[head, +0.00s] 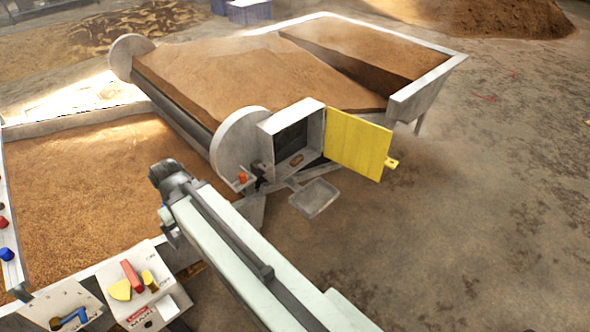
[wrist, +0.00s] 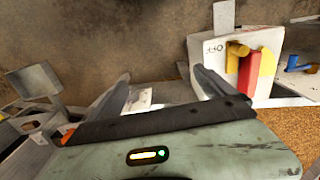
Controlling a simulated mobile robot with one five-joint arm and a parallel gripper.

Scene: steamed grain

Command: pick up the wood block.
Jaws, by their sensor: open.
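A small brown block (head: 296,160), which looks like the wood block, lies inside an open grey-white box (head: 312,128) in the head view. The box's yellow door (head: 357,144) stands swung open to the right. I cannot make out the block in the wrist view. My gripper (wrist: 164,88) is open in the wrist view, its two fingers apart with no object clearly held between them. In the head view my arm crosses the lower middle and ends left of the box; the fingers cannot be made out there.
A small grey tray (head: 315,198) sticks out below the box. An orange knob (head: 242,178) is at the box's left. A control panel (head: 140,290) with red and yellow parts stands lower left; it also shows in the wrist view (wrist: 218,50). Floor is clear at right.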

